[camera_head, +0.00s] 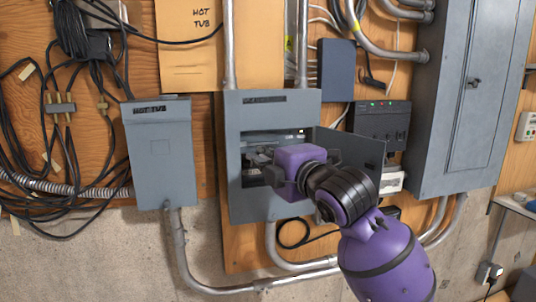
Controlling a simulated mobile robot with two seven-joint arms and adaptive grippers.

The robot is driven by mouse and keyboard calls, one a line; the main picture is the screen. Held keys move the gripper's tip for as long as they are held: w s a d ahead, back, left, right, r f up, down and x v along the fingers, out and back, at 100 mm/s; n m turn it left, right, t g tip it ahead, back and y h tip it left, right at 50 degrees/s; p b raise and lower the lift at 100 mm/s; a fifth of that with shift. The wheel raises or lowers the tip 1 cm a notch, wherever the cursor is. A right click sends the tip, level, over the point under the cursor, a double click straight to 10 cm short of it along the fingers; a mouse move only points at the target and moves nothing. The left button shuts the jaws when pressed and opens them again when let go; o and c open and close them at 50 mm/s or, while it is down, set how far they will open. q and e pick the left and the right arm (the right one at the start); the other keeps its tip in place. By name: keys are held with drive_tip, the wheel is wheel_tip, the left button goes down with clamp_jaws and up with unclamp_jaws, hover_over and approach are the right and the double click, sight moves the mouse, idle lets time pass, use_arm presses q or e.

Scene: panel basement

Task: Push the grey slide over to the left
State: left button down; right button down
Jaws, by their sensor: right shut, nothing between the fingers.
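A grey electrical box (240,106) hangs on the wooden board in the middle, with its small door (360,150) swung open to the right. Its dark opening (262,140) shows some parts inside. My right gripper (272,174) is at this opening, its purple body in front of the opening's lower right part. Its fingers are shut with nothing between them, and their tips are partly hidden. I cannot make out the grey slide for certain; the gripper covers part of the inside. Whether the fingers touch anything in there cannot be told. My left gripper is not in view.
A closed grey box (158,165) is at the left, beside looped black cables (70,40). A black device (380,122) with small lights is behind the open door. A large grey cabinet (465,90) stands at the right. Metal conduits (180,250) run below.

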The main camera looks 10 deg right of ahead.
drive_tip(key=shift+a, duration=0.65)
drive_tip(key=shift+d, duration=0.3)
idle(0.3)
drive_tip(key=s, duration=0.7)
idle(0.6)
drive_tip(key=shift+d, duration=0.1)
